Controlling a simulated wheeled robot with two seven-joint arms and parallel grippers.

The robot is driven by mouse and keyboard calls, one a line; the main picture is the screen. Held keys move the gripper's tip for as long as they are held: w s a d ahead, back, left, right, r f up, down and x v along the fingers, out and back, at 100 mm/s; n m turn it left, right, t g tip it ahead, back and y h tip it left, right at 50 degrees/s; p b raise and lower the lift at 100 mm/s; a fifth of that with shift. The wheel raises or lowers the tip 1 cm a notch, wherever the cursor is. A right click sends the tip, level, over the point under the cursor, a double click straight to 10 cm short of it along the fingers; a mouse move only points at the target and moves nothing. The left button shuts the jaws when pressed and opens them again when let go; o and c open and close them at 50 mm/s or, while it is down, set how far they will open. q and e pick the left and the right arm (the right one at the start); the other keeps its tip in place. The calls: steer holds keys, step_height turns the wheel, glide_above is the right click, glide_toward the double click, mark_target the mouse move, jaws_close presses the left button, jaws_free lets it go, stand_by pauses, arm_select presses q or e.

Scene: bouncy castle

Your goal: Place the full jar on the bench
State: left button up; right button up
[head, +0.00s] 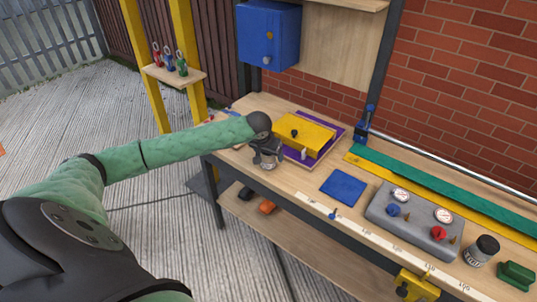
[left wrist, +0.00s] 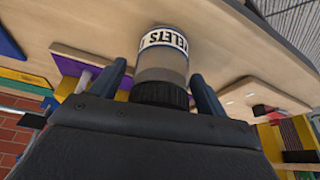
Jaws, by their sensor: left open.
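A jar (left wrist: 162,65) with a black lid, a white label with dark letters ending in "ELETS" and greyish contents is between the fingers of my left gripper (left wrist: 160,82). Its lid faces the gripper palm and its base appears to rest on the wooden bench (left wrist: 235,45). The fingers are open, one on each side of it. In the head view my left gripper (head: 267,156) is over the bench's left part, mostly hiding the jar (head: 267,166). A second black-lidded jar (head: 483,250) stands at the bench's right end. My right gripper is not in view.
Right of the gripper is a yellow box (head: 305,133) on a purple board (head: 326,150). A blue square (head: 342,187) and a grey gauge panel (head: 412,218) lie further right. A ruler strip (head: 370,240) runs along the front edge. A blue cabinet (head: 268,35) hangs behind.

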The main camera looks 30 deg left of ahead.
arm_select(q)
steer(key=b+v, duration=0.2)
steer(key=v, duration=1)
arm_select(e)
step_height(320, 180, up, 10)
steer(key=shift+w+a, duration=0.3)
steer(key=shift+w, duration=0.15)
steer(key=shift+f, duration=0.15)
arm_select(q)
steer(key=s+d+f+m+h, duration=0.1)
steer(key=s+d+f+m, duration=0.1)
steer(key=s+d+f, duration=0.55)
steer(key=s+d+f+m+h, duration=0.15)
steer(key=s+d+f, duration=0.35)
steer(key=d+f, duration=0.5)
steer(key=s+d+f+y, duration=0.1)
steer(key=s+d+f, duration=0.1)
steer(key=s, duration=0.8)
steer(key=s+d+f+y, duration=0.1)
steer(key=s+d+f, duration=0.2)
steer(key=s, duration=0.8)
steer(key=s+d+f+g, duration=0.1)
steer(key=d+f, duration=0.1)
steer(key=f, duration=0.6)
steer(key=s+d+f+g+h, duration=0.1)
steer(key=d+f+g, duration=0.1)
steer(key=f, duration=0.7)
steer(key=shift+d, duration=0.8)
